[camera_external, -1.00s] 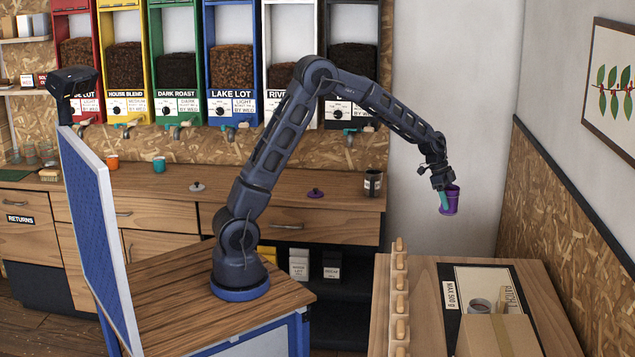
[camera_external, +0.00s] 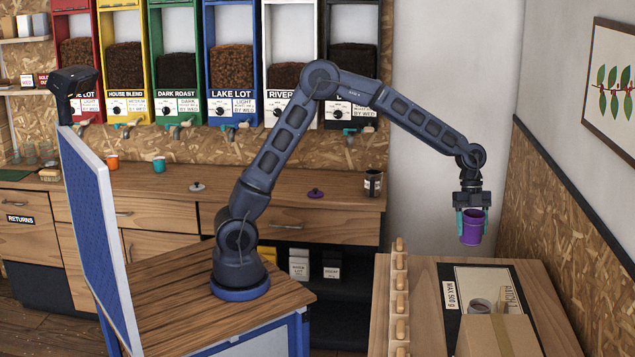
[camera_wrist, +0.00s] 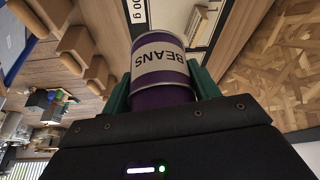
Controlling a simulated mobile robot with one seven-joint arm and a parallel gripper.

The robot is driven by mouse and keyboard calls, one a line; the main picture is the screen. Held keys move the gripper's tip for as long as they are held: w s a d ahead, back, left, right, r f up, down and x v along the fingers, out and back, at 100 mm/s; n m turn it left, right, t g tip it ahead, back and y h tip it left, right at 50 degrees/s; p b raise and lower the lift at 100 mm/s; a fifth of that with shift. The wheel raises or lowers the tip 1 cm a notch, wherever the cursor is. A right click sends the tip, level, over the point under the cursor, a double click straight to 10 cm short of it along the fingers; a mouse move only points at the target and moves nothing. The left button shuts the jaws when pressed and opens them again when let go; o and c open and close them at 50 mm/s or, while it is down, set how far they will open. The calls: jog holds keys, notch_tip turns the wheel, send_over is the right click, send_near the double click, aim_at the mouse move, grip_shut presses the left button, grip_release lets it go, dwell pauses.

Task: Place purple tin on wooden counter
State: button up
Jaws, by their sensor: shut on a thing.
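My gripper (camera_external: 472,222) is shut on the purple tin (camera_external: 471,232), with its teal fingers on either side of it. The tin hangs upright in the air above the far end of the right-hand wooden counter (camera_external: 420,297), clear of its top. In the wrist view the purple tin (camera_wrist: 160,75) shows a white label reading BEANS, held between the green fingers.
An OSB wall (camera_external: 575,200) stands on the right.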

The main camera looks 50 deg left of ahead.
notch_tip(320, 180, down, 20)
dwell(0.7)
jog(key=o, duration=1)
jog(key=shift+f, duration=0.1)
jog(key=shift+c, duration=0.2)
jog(key=shift+o, duration=0.2)
